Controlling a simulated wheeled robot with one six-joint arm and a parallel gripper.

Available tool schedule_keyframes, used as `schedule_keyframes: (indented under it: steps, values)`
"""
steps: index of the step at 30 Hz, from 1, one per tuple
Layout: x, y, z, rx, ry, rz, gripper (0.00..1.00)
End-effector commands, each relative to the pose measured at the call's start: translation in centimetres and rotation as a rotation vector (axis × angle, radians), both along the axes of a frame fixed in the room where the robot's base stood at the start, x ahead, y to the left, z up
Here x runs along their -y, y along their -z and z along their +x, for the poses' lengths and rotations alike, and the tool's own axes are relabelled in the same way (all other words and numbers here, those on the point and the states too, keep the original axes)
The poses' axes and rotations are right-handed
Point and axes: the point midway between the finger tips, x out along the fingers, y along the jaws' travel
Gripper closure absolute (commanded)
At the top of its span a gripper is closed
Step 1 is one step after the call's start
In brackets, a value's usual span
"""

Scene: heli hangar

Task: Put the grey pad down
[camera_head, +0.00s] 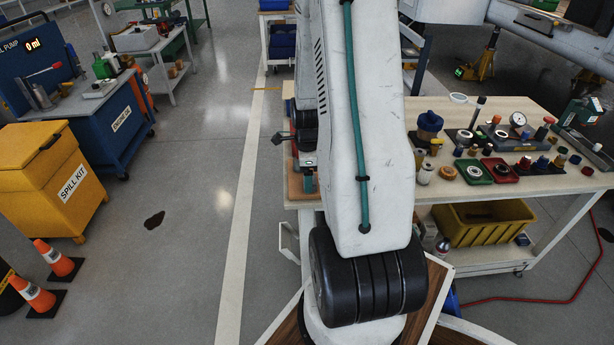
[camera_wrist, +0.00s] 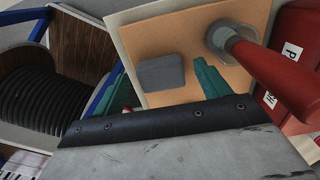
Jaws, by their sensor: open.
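The grey pad (camera_wrist: 160,72) lies flat on a tan-orange surface (camera_wrist: 185,30) in the wrist view. My gripper (camera_wrist: 161,67) is open, with one teal finger to each side of the pad and clear gaps between. The pad appears free of both fingers; I cannot tell how high the fingertips are above the surface. In the head view my arm hides the pad and most of my gripper, and only a bit of teal shows beside the tan mat (camera_head: 294,183) at the bench's left end.
A red-handled tool (camera_wrist: 283,78) with a round metal end lies right of the pad, near a red box (camera_wrist: 299,28). A black ribbed coil (camera_wrist: 45,98) is at left. The workbench (camera_head: 455,200) holds several small parts right of my arm; a yellow bin (camera_head: 483,223) sits below.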

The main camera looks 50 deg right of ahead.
Motion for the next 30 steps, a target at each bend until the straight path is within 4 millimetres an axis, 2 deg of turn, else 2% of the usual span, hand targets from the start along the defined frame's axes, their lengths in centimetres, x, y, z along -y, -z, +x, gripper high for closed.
schedule_keyframes:
  steps: [12, 21, 23, 26, 30]
  values:
    - [0.1, -8.5, 0.0, 0.003, 0.0, -0.004, 0.25]
    - [-0.5, -11.9, 0.2, 0.003, -0.034, -0.004, 0.25]
    - [-1.6, -12.9, 0.5, 0.007, -0.101, -0.006, 0.25]
    - [-5.0, -15.8, 1.0, 0.018, -0.314, -0.019, 0.25]
    - [-11.9, -20.7, 0.6, 0.032, -0.76, -0.041, 0.25]
